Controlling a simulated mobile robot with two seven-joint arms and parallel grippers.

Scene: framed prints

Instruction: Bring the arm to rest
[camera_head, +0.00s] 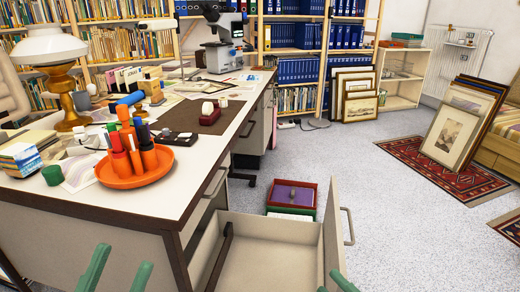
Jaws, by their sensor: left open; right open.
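My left gripper (117,273) shows at the bottom left as two green fingers spread apart, with nothing between them. It is in front of the near side of the desk (90,218). My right gripper (336,286) shows only as green fingertips at the bottom edge, near the front panel of a pulled-out drawer (333,235). It is open, and nothing is seen in it. The rest of both arms is out of view, below the picture. Whether the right fingertips touch the drawer cannot be told.
The open drawer juts out to the right of the desk. An orange tray (135,178) with pens stands near the desk corner. A box (292,196) is on the floor behind the drawer. Framed prints (452,132) lean at the right on a red rug (420,172). Grey floor between is clear.

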